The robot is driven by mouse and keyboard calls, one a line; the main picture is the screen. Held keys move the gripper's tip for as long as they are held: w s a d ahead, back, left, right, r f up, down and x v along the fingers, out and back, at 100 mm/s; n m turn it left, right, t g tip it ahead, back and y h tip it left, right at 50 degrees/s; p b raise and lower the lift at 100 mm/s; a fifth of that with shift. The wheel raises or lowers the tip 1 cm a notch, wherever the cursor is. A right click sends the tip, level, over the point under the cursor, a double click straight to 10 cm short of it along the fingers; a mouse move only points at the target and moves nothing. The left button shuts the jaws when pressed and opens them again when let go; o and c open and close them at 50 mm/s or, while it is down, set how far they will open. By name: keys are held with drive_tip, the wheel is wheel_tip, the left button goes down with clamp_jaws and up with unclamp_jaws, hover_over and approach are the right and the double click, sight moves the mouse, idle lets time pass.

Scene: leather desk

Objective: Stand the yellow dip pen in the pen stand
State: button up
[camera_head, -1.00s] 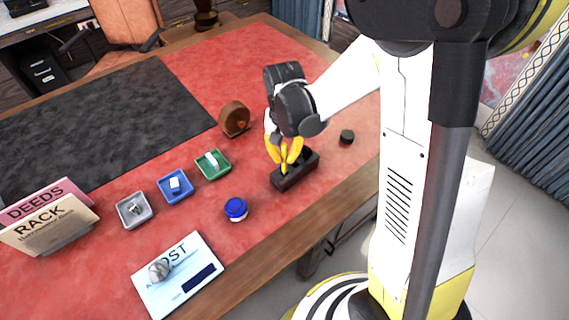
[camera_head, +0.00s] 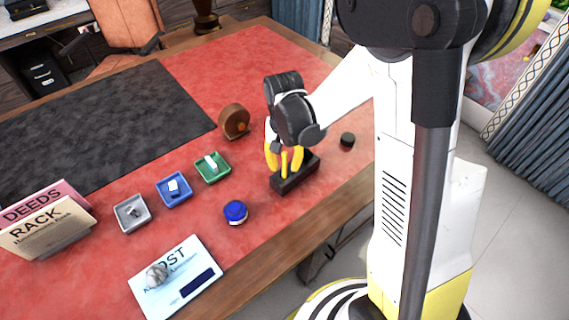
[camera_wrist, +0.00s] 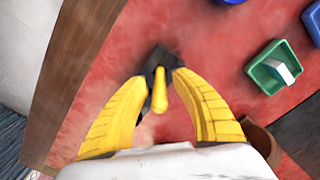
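The yellow dip pen (camera_head: 284,163) stands upright with its lower end at the black pen stand (camera_head: 296,181), and appears to be in it. My gripper (camera_head: 284,165) is over the stand with its yellow fingers spread on either side of the pen. In the wrist view the pen (camera_wrist: 160,92) shows between the fingertips (camera_wrist: 159,78), with gaps on both sides. The dark stand (camera_wrist: 158,58) lies behind it, partly covered by the fingers. The pen's lower tip is hidden.
A green tray (camera_head: 222,177), a blue tray (camera_head: 188,200) and a grey tray (camera_head: 119,224) stand left of the stand. A blue-lidded jar (camera_head: 235,211), a round wooden object (camera_head: 232,121) and a small dark disc (camera_head: 347,140) are nearby. Red leather between them is clear.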

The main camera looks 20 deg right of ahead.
wheel_tip(320, 180, up, 12)
drive_tip(key=p, duration=0.4)
drive_tip(key=s+r+n+t, duration=0.4)
drive_tip(key=s+r+t, duration=0.3)
drive_tip(key=s+r, duration=0.3)
drive_tip(key=shift+s+r+n, duration=0.3)
drive_tip(key=shift+s+r, duration=0.05)
drive_tip(key=shift+s, duration=1.05)
